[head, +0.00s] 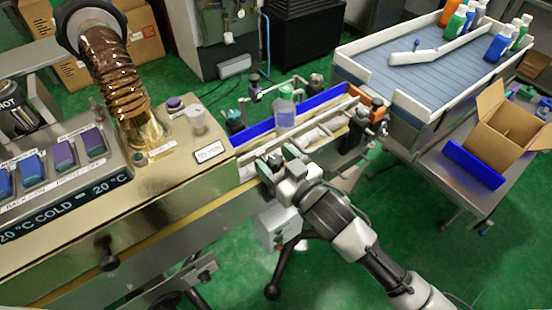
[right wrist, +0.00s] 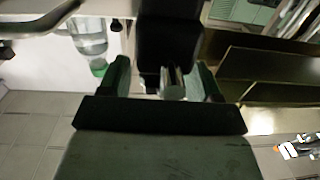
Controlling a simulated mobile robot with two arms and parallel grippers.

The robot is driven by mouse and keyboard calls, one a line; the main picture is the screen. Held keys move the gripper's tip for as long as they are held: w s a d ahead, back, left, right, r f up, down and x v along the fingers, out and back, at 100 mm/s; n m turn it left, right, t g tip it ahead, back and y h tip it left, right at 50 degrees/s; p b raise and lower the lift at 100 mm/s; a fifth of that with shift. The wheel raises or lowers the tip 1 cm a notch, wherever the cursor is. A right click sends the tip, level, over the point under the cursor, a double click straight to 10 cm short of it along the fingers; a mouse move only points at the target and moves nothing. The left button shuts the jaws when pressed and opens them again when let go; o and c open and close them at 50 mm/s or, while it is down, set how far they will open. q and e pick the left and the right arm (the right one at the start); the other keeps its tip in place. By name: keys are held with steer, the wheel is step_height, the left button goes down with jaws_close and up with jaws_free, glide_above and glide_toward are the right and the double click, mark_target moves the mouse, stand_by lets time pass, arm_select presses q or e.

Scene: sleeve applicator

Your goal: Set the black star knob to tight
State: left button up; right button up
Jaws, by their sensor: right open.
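My right gripper (head: 272,162) is at the near rail of the conveyor, beside the gold machine's right end. In the right wrist view its two fingers (right wrist: 163,80) stand apart. A dark block-like part (right wrist: 168,45) with a small pale metal piece below it shows between them; I cannot tell whether it is the star knob or whether the fingers touch it. In the head view the gripper hides what lies at its tips. A dark knob (head: 109,258) sits on the machine's front; its shape is too small to tell as a star. My left gripper is not in view.
A clear bottle (head: 285,112) stands on the conveyor between a blue rail (head: 262,127) and the near rail. A brown ribbed hose (head: 110,75) rises from the gold machine (head: 175,160). A wide table (head: 415,65) with bottles and an open carton (head: 505,125) are at the right.

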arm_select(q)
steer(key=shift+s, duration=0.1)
arm_select(e)
steer(key=c, duration=0.9)
steer(key=shift+a+m+t+h, duration=0.1)
steer(key=shift+m+t+h, duration=0.3)
steer(key=shift+m+h, duration=0.1)
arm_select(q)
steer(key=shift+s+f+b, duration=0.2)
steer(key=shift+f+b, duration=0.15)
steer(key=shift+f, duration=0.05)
arm_select(e)
steer(key=shift+r+m+t+h, duration=0.1)
steer(key=shift+m+t+h, duration=0.85)
steer(key=shift+h, duration=0.65)
steer(key=o, duration=0.9)
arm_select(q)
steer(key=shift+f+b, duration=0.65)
arm_select(e)
steer(key=v, duration=1.1)
